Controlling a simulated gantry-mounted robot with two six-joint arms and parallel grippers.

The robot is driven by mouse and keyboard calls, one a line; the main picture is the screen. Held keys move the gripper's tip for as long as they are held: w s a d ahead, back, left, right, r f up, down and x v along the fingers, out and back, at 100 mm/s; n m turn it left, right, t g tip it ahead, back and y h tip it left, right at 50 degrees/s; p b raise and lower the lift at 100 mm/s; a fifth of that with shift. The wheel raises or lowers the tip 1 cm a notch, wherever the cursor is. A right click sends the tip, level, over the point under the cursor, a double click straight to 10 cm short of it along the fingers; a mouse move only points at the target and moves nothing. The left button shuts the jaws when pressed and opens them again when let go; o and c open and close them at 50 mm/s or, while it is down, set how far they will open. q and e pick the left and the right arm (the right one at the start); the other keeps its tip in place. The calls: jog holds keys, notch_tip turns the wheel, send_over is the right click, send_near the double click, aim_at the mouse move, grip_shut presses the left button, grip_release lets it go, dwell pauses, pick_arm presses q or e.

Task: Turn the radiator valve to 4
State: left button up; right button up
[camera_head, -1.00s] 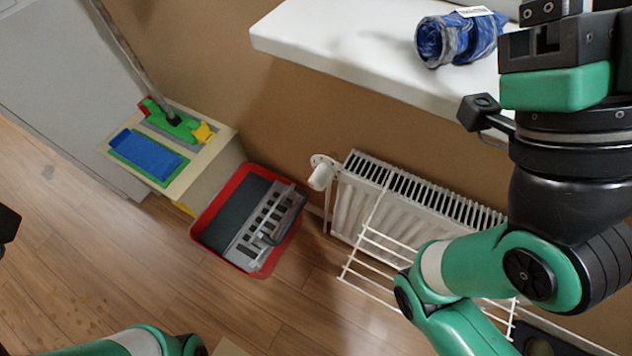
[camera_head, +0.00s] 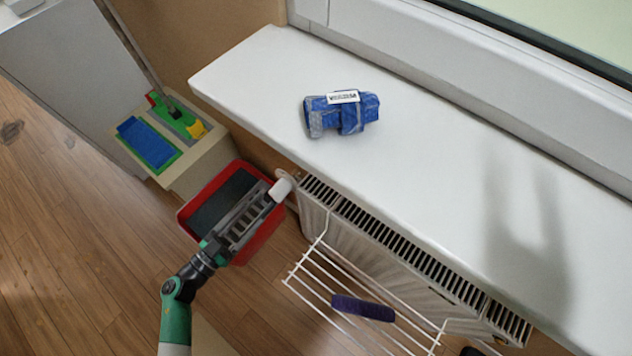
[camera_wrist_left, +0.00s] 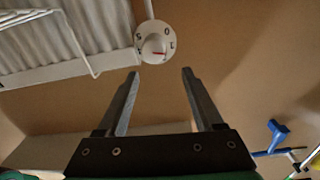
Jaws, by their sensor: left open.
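The radiator valve is a white knob (camera_head: 281,189) on a round plate at the left end of the white radiator (camera_head: 350,235). In the left wrist view the knob (camera_wrist_left: 154,48) faces me, with a red mark lying roughly horizontal. The dial has dark characters around it, too small to read surely. My left gripper (camera_head: 262,195) comes up from below, with its fingertips close to the knob. In the left wrist view the gripper (camera_wrist_left: 160,73) is open and empty, and the knob appears just beyond the gap, apart from both fingers. My right gripper is out of view.
A white wire rack (camera_head: 315,290) with a purple item (camera_head: 363,308) is in front of the radiator. A red tray (camera_head: 185,213) lies below the left gripper.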

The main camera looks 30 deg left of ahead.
aim_at(278, 192)
pick_arm(q)
jog(key=w+b, duration=0.1)
jog(key=w, duration=0.2)
jog(key=w+d+b, duration=0.1)
jog(key=w+b, duration=0.1)
jog(key=w, duration=0.2)
jog(key=w+d+f+b, duration=0.1)
jog(key=w, duration=0.2)
jog(key=shift+w+d+b, duration=0.1)
jog(key=shift+w+b, duration=0.1)
jog(key=shift+b, duration=0.15)
jog(key=shift+w+r, duration=0.15)
jog(key=shift+w, duration=0.2)
grip_shut()
jog(key=shift+m, duration=0.3)
